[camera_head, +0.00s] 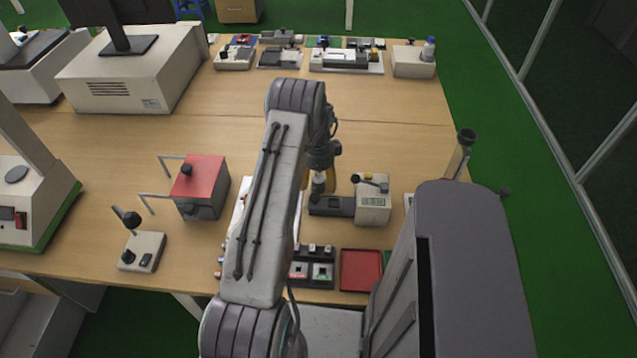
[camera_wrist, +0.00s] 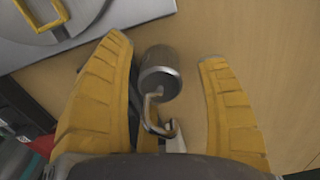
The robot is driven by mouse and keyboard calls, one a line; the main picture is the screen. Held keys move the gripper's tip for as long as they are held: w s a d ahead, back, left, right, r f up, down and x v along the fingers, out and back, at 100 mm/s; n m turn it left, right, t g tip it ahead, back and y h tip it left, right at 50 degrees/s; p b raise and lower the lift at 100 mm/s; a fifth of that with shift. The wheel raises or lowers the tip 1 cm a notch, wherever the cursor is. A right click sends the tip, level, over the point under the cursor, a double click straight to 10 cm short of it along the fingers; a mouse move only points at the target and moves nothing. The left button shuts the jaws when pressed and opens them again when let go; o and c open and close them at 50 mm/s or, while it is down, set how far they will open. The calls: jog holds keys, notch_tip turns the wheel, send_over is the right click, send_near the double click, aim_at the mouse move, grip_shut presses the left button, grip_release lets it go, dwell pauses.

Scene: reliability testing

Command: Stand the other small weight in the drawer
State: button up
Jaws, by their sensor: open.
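In the wrist view a small grey metal weight (camera_wrist: 160,75), a cylinder with a bent wire hook, is between the two yellow fingers of my gripper (camera_wrist: 168,52). The fingers are apart. The left finger is close beside the weight, while a clear gap shows to the right finger. I cannot tell whether the left finger touches it. I cannot clearly make out the drawer in either view.
A red box (camera_head: 201,186) with metal rods is to the left. A red tray (camera_head: 361,268) lies at the front edge. The wrist view shows a grey plate with a yellow handle (camera_wrist: 42,18).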

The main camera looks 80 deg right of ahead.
jog(key=shift+c, duration=0.3)
jog(key=c, duration=1.2)
jog(key=shift+r, duration=0.1)
grip_shut()
jog(key=shift+r, duration=0.1)
